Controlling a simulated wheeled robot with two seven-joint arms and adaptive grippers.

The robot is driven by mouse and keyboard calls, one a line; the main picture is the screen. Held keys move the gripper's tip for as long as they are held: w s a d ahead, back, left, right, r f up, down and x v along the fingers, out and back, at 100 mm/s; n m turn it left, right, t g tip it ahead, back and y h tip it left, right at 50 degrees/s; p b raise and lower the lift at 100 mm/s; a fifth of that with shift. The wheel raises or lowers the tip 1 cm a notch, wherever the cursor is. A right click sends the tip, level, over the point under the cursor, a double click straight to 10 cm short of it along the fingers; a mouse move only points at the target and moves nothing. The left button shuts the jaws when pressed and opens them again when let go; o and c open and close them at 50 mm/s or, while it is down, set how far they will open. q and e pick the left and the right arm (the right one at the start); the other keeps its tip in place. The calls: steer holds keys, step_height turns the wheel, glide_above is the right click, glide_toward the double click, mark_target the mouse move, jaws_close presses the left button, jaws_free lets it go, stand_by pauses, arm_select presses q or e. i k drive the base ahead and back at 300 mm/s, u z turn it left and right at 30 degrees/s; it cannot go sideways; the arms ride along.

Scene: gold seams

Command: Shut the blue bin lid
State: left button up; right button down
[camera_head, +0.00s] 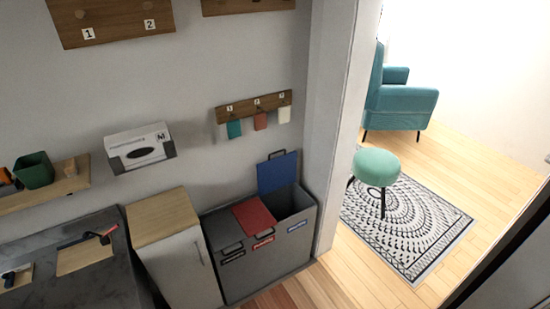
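The blue bin lid (277,172) stands raised at the right end of the grey bin unit (262,262), tilted up against the wall, with a dark handle at its top edge. The compartment under it is open and looks dark inside. The red lid (254,217) beside it lies shut, and the dark grey lid (223,233) at the left also lies shut. Labels show on the front below the lids. Neither of my grippers is in view.
A white cabinet with a wooden top (162,217) stands directly left of the bins. A wall edge (333,130) rises just right of them. Beyond it are a green stool (377,166), a patterned rug (405,228) and a teal armchair (400,100). Wooden floor lies in front.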

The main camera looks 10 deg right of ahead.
mark_target(273, 174)
steer(key=u, duration=0.9)
steer(key=k, duration=0.1)
steer(key=z, duration=2)
steer(key=i, duration=1.45)
steer(key=u, duration=1.15)
steer(key=i, duration=0.6)
steer(key=u, duration=0.65)
